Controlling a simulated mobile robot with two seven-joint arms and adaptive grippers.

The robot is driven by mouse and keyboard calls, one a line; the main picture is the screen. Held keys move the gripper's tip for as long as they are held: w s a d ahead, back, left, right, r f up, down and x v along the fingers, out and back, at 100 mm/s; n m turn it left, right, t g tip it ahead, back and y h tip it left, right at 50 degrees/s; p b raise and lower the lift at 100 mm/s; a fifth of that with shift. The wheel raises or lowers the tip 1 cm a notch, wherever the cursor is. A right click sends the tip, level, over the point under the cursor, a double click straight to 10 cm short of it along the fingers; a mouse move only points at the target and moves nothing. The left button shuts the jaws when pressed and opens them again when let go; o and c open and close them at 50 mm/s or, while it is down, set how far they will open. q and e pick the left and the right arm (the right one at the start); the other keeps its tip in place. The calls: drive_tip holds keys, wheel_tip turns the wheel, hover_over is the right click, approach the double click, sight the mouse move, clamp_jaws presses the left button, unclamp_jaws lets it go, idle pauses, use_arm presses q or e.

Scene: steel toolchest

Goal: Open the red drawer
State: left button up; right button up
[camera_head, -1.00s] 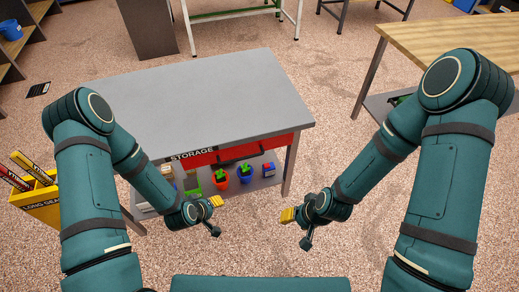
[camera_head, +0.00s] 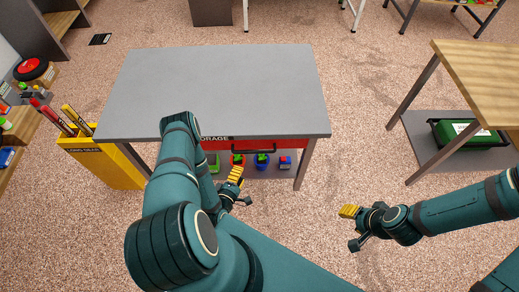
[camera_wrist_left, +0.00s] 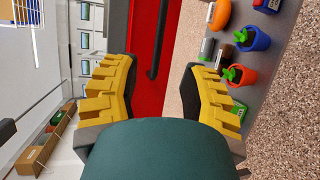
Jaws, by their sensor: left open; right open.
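The red drawer (camera_head: 292,144) is in the front of the grey steel table and looks closed. Its dark bar handle (camera_head: 262,149) runs along the front; my left arm covers the drawer's left part. In the left wrist view the red front (camera_wrist_left: 147,90) stands upright in the picture, with the black handle (camera_wrist_left: 158,42) between and beyond the fingers. My left gripper (camera_head: 238,182) is open and empty, in front of and below the drawer, apart from the handle; its yellow fingers show in the wrist view (camera_wrist_left: 162,80). My right gripper (camera_head: 350,212) is open and empty, off to the right.
A grey tabletop (camera_head: 220,85) is bare. A lower shelf holds a red pot (camera_head: 238,159), a blue pot (camera_head: 262,161) and other small items. A yellow bin (camera_head: 105,165) stands left. A wooden table (camera_head: 480,75) stands right, with free floor between.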

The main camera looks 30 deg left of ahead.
sight(252, 152)
use_arm(q)
drive_tip(key=x, duration=1.3)
drive_tip(key=shift+w+b, duration=0.1)
drive_tip(key=shift+b, duration=0.3)
clamp_jaws()
